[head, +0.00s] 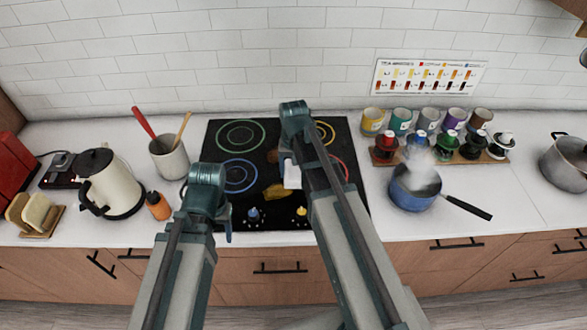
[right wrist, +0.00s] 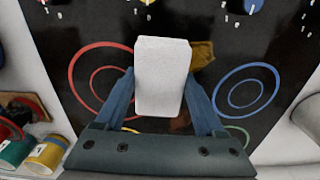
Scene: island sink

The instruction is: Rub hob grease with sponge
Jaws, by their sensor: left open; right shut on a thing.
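The black hob (head: 225,140) with coloured rings lies in the counter. A yellow-brown grease patch (head: 275,191) is on its middle, and a darker brown patch (head: 272,157) lies behind it. My right gripper (head: 286,165) is shut on a white sponge (head: 292,176), over the hob beside the yellow-brown patch. In the right wrist view the sponge (right wrist: 162,78) is between the blue fingers and partly covers the grease patch (right wrist: 202,53). Whether the sponge touches the hob is unclear. My left gripper (head: 227,226) is open and empty near the hob's front left corner, partly hidden by its wrist.
A blue pan (head: 412,197) with steam stands right of the hob, its handle pointing right. Several jars (head: 400,121) are behind it. A kettle (head: 110,182), an orange bottle (head: 158,206) and a utensil crock (head: 169,158) stand at left.

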